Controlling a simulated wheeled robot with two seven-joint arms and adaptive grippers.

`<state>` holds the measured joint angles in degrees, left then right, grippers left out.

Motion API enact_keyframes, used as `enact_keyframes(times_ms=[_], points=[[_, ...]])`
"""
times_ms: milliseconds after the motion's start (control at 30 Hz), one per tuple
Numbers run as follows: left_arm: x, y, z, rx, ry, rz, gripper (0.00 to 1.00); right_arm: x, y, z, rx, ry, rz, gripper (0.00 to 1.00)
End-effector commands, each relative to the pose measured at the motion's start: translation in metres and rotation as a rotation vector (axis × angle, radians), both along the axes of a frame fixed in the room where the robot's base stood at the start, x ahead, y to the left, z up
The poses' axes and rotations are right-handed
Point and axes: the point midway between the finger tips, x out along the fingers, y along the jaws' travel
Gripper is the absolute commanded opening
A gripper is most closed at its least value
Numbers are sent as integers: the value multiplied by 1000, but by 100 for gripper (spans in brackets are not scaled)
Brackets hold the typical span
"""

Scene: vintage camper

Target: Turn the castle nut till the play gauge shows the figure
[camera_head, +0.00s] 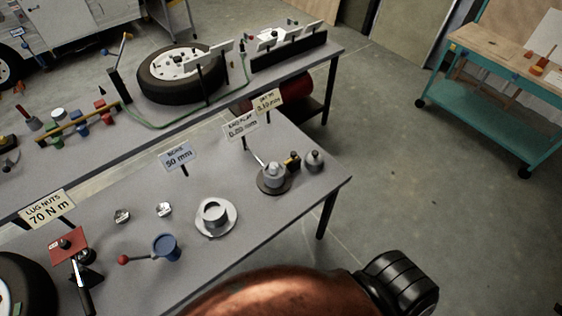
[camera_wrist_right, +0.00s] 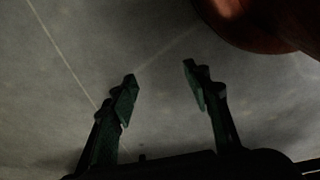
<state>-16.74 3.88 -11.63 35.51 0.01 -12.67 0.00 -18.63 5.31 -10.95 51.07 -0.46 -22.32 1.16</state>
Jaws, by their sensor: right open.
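The likely castle nut (camera_head: 274,170) is a grey metal piece on a round dark base (camera_head: 272,185) near the right end of the front bench. A thin rod leans up from it to the left. A small dark block with yellow (camera_head: 292,160), possibly the play gauge, stands beside it; no reading can be made out. Signs behind read "END PLAY 0.20 mm" (camera_head: 241,127) and "SET TO 0.10 mm" (camera_head: 268,101), in small print. My right gripper (camera_wrist_right: 160,85) is open and empty over bare floor in the right wrist view. My left gripper is not in view.
A grey knobbed weight (camera_head: 314,161) stands right of the base. A silver flanged cup (camera_head: 215,217), a blue cup (camera_head: 165,247) and a red-knobbed lever lie on the bench (camera_head: 222,265). A tyre (camera_head: 180,75) lies on the rear bench.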

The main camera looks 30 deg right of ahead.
Motion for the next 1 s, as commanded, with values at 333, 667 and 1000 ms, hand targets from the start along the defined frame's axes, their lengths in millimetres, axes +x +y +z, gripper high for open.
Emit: enact_keyframes(times_ms=[333,667,1000], points=[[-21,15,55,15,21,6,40,159,-15,216,-26,-191,-84,44],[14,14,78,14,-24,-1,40,205,-26,346,-47,-288,-126,44],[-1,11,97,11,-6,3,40,268,-41,461,-63,-504,-197,44]])
